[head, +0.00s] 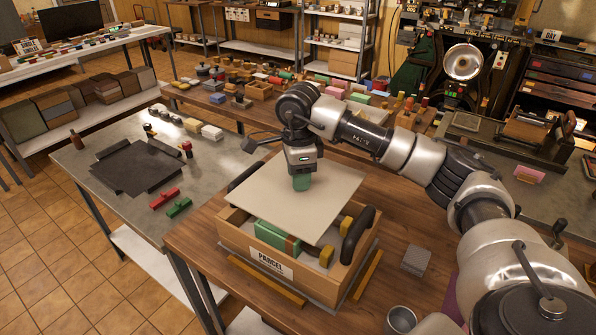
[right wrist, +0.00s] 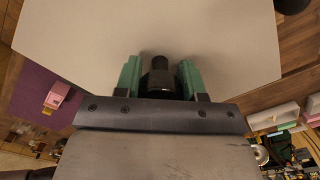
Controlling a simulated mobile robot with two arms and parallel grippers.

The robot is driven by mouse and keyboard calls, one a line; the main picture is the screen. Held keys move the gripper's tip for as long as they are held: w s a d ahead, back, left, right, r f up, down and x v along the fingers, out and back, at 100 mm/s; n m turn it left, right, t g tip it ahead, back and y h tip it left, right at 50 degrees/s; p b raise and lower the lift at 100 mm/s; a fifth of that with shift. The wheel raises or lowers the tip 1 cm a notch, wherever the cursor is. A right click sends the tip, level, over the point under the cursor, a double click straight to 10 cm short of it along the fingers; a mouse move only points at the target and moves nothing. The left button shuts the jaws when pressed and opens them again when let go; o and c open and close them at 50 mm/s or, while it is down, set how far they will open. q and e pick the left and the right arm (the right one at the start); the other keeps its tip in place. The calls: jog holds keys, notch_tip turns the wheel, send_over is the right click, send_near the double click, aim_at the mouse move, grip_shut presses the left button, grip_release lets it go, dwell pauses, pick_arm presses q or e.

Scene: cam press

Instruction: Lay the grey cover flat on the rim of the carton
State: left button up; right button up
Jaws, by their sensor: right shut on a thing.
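The grey cover (head: 270,205), a flat pale panel, is over the wooden carton (head: 309,288) labelled PARCEL. It hangs turned relative to the carton, and the carton's front part shows open below it. My right gripper (head: 302,184) points down and is shut on the dark knob (right wrist: 160,77) in the middle of the cover. In the right wrist view the green fingers of the gripper (right wrist: 160,82) stand either side of the knob, with the pale panel (right wrist: 90,40) behind. The carton's back rim is hidden by the cover. My left gripper is not in view.
Inside the carton are a green block (head: 272,236) and yellow pieces (head: 326,256). A black handle (head: 357,236) rises at the carton's right side. Yellow strips (head: 266,281) lie beside it. A metal cup (head: 400,320) and a grey block (head: 416,261) stand right on the wooden table.

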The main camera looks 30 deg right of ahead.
jog(key=shift+s+a+f+b, duration=0.15)
jog(key=shift+f+b, duration=0.25)
jog(key=shift+f, duration=0.2)
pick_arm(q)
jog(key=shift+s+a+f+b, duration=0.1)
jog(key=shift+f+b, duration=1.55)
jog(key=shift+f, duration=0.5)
pick_arm(e)
jog(key=shift+f, duration=2.55)
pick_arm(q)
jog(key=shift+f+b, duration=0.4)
pick_arm(e)
jog(key=shift+f, duration=0.35)
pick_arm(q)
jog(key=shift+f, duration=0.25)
pick_arm(e)
jog(key=shift+f, duration=0.3)
pick_arm(q)
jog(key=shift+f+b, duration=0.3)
jog(key=shift+b, duration=0.25)
pick_arm(e)
jog(key=shift+f, duration=0.35)
jog(key=o, duration=1.1)
